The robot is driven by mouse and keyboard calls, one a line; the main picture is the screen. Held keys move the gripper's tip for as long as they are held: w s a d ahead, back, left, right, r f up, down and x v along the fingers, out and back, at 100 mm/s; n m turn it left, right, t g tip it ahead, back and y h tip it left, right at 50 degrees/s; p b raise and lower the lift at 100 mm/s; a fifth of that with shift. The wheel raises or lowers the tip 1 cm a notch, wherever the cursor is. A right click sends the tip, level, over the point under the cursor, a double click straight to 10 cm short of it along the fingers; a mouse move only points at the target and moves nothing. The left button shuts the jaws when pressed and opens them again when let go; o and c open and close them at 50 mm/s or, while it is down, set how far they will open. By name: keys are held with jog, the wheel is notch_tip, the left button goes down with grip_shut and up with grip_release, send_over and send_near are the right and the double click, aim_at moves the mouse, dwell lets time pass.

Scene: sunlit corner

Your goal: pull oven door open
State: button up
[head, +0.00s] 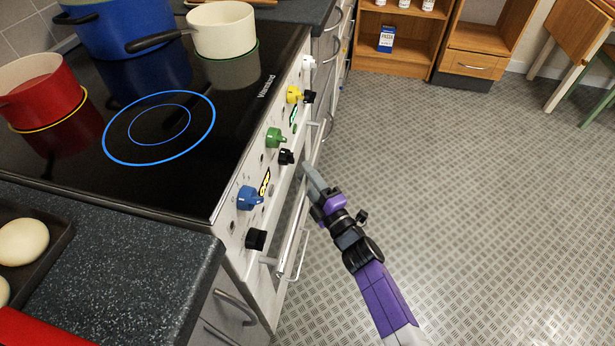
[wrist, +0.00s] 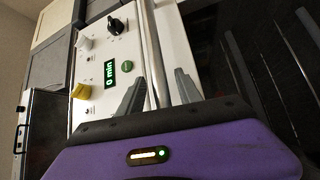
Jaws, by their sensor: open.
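The oven stands at the left in the head view, and its white door (head: 268,293) is seen nearly edge-on below the knob panel. Its long silver handle (head: 293,235) runs along the door's front. In the wrist view the handle (wrist: 159,50) passes between the two grey fingers of my gripper (wrist: 158,82). My gripper (head: 309,170) is open at the far part of the handle, with the fingers on either side of the bar. Contact cannot be told. Dark oven glass (wrist: 245,50) with rack lines fills the right of the wrist view. The door looks shut or nearly so.
Knobs, including a green one (head: 275,138) and a blue one (head: 249,198), stick out above the handle. A red pot (head: 40,90), a cream pan (head: 222,30) and a blue pot (head: 115,28) stand on the hob. The patterned floor (head: 470,190) to the right is clear.

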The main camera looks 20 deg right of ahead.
grip_shut()
dwell(1.4)
